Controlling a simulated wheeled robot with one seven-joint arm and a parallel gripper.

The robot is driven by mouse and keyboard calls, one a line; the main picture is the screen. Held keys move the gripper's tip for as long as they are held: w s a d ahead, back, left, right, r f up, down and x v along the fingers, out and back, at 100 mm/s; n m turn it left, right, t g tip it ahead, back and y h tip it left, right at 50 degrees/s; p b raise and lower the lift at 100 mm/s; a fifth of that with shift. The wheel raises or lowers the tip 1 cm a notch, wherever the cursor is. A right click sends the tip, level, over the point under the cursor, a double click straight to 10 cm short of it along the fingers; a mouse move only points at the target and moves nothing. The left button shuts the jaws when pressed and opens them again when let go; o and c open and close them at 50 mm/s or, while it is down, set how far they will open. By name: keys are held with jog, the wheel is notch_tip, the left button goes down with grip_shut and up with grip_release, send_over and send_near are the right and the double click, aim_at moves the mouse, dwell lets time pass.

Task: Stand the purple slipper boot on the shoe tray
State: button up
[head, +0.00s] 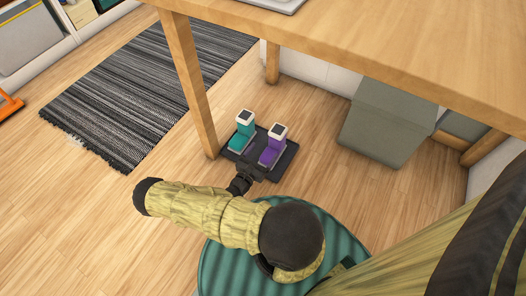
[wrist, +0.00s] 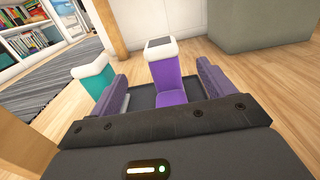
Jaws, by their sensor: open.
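The purple slipper boot (head: 271,150) stands upright on the dark shoe tray (head: 287,163), with its white cuff on top. A teal boot (head: 243,134) stands beside it on the left of the same tray. My gripper (head: 250,172) is low at the tray's near edge. In the wrist view my gripper (wrist: 165,92) is open, with one finger on each side of the purple boot (wrist: 168,82). I cannot tell whether either finger touches it. The teal boot (wrist: 93,80) is outside the left finger. The purple boot's lower front is partly hidden by my gripper body.
A wooden table (head: 400,35) overhangs the area, and its leg (head: 190,85) stands just left of the tray. A grey-green box (head: 385,125) is to the right. A striped rug (head: 130,100) lies at the left. Wooden floor around the tray is clear.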

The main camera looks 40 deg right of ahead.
dwell(0.3)
jog(key=s+a+r+m+g+y, duration=0.1)
jog(key=a+r+m+y, duration=0.4)
jog(key=r, duration=0.6)
jog(key=s+a+r+m+g+y, duration=0.1)
jog(key=s+a+r+m+y, duration=0.2)
jog(key=a+r+m+y, duration=0.3)
jog(key=s+a+r+m+g+y, duration=0.2)
jog(key=a+r+m+y, duration=0.3)
jog(key=a+r+m, duration=0.5)
notch_tip(320, 180, up, 7)
jog(key=shift+s+r+m+y, duration=0.1)
jog(key=shift+s+m+y, duration=0.2)
jog(key=shift+s+m, duration=0.35)
